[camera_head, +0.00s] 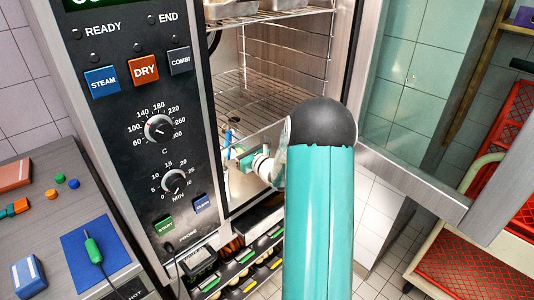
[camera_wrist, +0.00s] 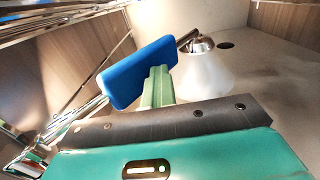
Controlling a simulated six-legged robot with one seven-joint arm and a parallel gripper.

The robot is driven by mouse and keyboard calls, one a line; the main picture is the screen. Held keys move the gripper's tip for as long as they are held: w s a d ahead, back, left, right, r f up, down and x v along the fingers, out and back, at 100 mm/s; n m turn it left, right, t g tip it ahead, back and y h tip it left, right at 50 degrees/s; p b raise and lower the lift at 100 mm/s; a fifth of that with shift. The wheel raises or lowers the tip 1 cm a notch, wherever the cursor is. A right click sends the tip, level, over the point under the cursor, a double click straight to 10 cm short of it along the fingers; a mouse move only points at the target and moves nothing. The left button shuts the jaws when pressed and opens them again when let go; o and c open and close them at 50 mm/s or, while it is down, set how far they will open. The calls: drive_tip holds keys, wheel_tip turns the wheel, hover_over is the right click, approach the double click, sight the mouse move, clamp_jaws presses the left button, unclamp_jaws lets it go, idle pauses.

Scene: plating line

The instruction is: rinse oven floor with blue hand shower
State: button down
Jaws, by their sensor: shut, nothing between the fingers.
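My gripper (camera_head: 244,158) is inside the open oven (camera_head: 270,95), below the wire racks and near the left wall. In the wrist view its green fingers (camera_wrist: 157,88) are together, with nothing seen between them. A flat blue piece (camera_wrist: 140,73) lies right at the fingertips; I cannot tell whether it is a finger pad or part of the blue hand shower. Beyond it is a chrome piece with a whitish cone (camera_wrist: 205,72), whose nature is unclear. The pale oven floor (camera_wrist: 270,75) shows a dark round hole (camera_wrist: 226,44). My arm hides part of the oven.
Wire racks (camera_head: 265,88) cross the oven above my gripper. The open glass door (camera_head: 420,80) stands to the right. A red-shelved cart (camera_head: 470,268) stands right.

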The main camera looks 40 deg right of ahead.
drive_tip(key=s, duration=2.4)
drive_tip(key=shift+d, duration=0.35)
idle(1.0)
idle(0.4)
drive_tip(key=a+r+n+g+y, duration=0.3)
drive_tip(key=a+n+g+y, duration=0.35)
drive_tip(key=a, duration=0.65)
drive_tip(key=a+r+n+g+y, duration=0.2)
drive_tip(key=a+n+g+y, duration=0.15)
drive_tip(key=a+n, duration=0.75)
drive_tip(key=s+a+r+n+g+h, duration=0.1)
drive_tip(key=s+a+n+g+h, duration=0.45)
drive_tip(key=a+n, duration=0.35)
wheel_tip(320, 180, up, 6)
drive_tip(key=s+d+n+t+h, duration=0.1)
drive_tip(key=s+n+t+h, duration=0.1)
drive_tip(key=n+h, duration=0.3)
drive_tip(key=n+t, duration=0.1)
drive_tip(key=n, duration=0.3)
drive_tip(key=shift+s+d, duration=0.25)
drive_tip(key=shift+d, duration=0.05)
